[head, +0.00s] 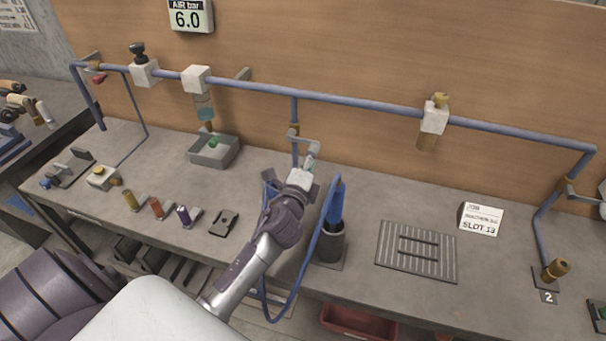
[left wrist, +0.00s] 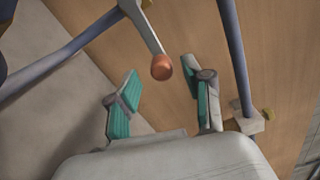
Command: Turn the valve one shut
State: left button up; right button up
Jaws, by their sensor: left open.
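A valve (head: 293,131) with a brass body sits on the short blue drop pipe at mid-wall. A grey lever runs from it to the right. In the left wrist view the grey lever (left wrist: 143,27) ends in an orange-red knob (left wrist: 161,67). My left gripper (head: 311,160) is just below and in front of the lever in the head view. In the left wrist view its two teal-padded fingers are spread, with the knob seen between their tips. I cannot tell whether either finger touches it. The valve's number is not readable. My right gripper is out of view.
A blue pipe (head: 350,102) runs along the wooden wall. A dark holder (head: 330,245) with a blue tool and hose stands close right of my left arm. A grey tray (head: 214,151) is to the left.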

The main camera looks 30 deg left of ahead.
pick_arm(q)
jog(key=v, duration=0.9)
jog(key=shift+s, duration=0.35)
jog(key=shift+d, duration=0.1)
